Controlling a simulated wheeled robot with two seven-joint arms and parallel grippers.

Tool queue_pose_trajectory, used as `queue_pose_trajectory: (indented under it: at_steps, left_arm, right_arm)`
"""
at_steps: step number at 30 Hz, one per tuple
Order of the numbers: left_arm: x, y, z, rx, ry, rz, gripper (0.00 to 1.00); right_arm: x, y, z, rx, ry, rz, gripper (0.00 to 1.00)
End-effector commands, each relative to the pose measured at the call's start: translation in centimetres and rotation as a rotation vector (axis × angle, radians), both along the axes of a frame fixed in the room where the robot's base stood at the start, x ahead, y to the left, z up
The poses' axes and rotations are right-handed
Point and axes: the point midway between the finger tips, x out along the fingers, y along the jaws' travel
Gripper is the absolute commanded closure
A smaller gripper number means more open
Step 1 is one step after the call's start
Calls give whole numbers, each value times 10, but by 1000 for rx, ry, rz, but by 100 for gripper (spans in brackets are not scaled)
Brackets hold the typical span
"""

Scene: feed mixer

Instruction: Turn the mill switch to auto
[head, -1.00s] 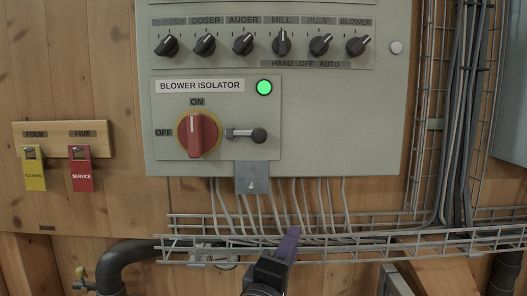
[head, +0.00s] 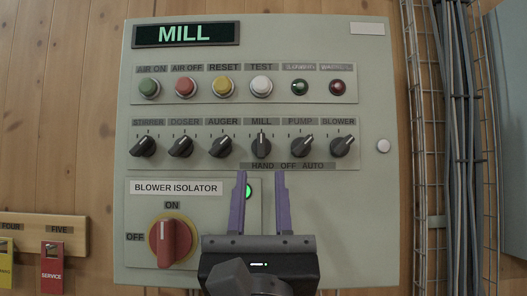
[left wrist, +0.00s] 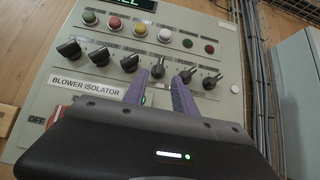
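The mill switch (head: 261,146) is a black knob under the MILL label, in the row of selector knobs on the grey panel. Its pointer stands straight up. It also shows in the left wrist view (left wrist: 158,70), seen between and beyond my fingertips. My left gripper (head: 260,178) is open, its two purple fingers pointing up at the panel just below the mill switch. The fingers are apart and nothing is between them. The display (head: 186,33) at the top reads MILL. My right gripper is not in view.
The stirrer (head: 142,147), doser, auger, pump (head: 301,146) and blower knobs flank the mill switch. Coloured push buttons sit above. The red isolator handle (head: 171,241) is at lower left, and a green lamp (head: 249,191) is partly behind my finger. Wire trays and cables run at right.

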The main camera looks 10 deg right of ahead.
Motion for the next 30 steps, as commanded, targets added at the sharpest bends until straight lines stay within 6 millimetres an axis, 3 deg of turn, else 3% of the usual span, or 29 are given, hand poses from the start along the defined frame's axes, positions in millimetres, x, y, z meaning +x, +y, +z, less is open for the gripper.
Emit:
queue_pose_trajectory:
  at_steps: [5, 16, 29, 30]
  left_arm:
    - [8, -2, 10, 1, 1, 1, 67]
    - [45, -12, 50, 3, 1, 1, 67]
    - [53, -14, 54, 3, -1, 0, 67]
    - [53, -14, 54, 3, -1, 0, 71]
  right_arm:
    - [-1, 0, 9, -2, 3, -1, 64]
    - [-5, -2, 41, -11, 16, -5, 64]
    - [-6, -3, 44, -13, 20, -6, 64]
    - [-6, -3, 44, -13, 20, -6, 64]
